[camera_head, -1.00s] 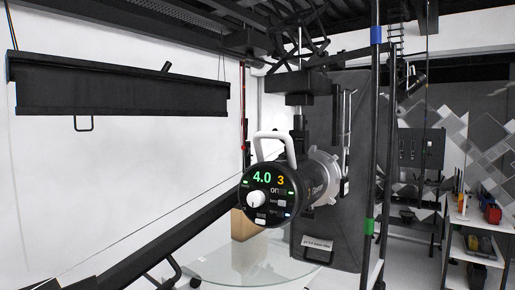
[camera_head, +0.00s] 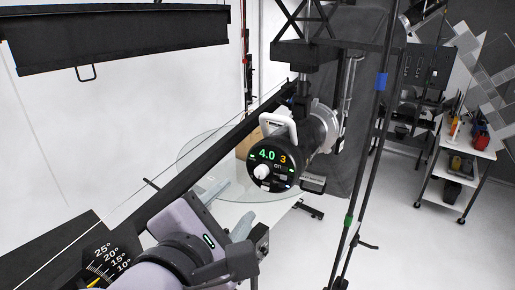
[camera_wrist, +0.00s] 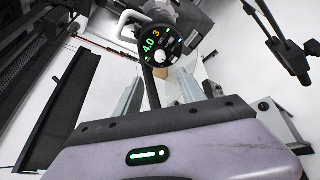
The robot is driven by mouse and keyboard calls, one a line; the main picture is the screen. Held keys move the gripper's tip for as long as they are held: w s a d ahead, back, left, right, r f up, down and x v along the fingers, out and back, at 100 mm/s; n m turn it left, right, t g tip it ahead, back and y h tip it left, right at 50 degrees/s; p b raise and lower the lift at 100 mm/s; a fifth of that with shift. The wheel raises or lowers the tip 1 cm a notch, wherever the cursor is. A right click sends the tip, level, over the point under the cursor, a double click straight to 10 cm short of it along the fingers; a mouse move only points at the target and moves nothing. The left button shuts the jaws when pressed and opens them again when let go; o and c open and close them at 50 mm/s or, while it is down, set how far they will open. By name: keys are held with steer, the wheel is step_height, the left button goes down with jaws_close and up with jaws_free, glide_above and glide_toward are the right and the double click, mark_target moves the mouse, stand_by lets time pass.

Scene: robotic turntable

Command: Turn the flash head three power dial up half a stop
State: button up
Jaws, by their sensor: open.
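The flash head (camera_head: 310,135) hangs in the middle of the head view, with a white handle on top. Its round black face (camera_head: 273,180) reads 4.0 in green and 3 in orange. The white power dial (camera_head: 262,172) sits on the lower left of that face. The face (camera_wrist: 150,37) and the dial (camera_wrist: 160,56) also show at the top of the wrist view, tilted. My gripper (camera_head: 228,206) is open and empty, below and left of the dial and apart from it. Its two grey fingers (camera_wrist: 160,94) stand spread in the wrist view, with the dial beyond them.
A long dark diagonal beam (camera_head: 205,165) runs close behind my gripper to the flash head. A round glass turntable (camera_head: 195,150) lies below. A black stand pole (camera_head: 366,140) rises right of the flash head. A white shelf cart (camera_head: 450,180) stands at the far right.

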mark_target(260, 174)
steer(key=p+x, duration=0.1)
steer(key=x, duration=1.4)
steer(key=shift+f, duration=0.1)
steer(key=shift+c, duration=0.2)
jaws_close()
steer(key=b, duration=0.2)
steer(key=shift+f+m+b, duration=0.55)
steer(key=shift+m+b, duration=0.15)
steer(key=shift+b, duration=0.9)
steer(key=shift+m+b, duration=0.5)
steer(key=shift+b, duration=0.75)
steer(key=shift+r+t, duration=0.3)
steer(key=shift+r, duration=0.15)
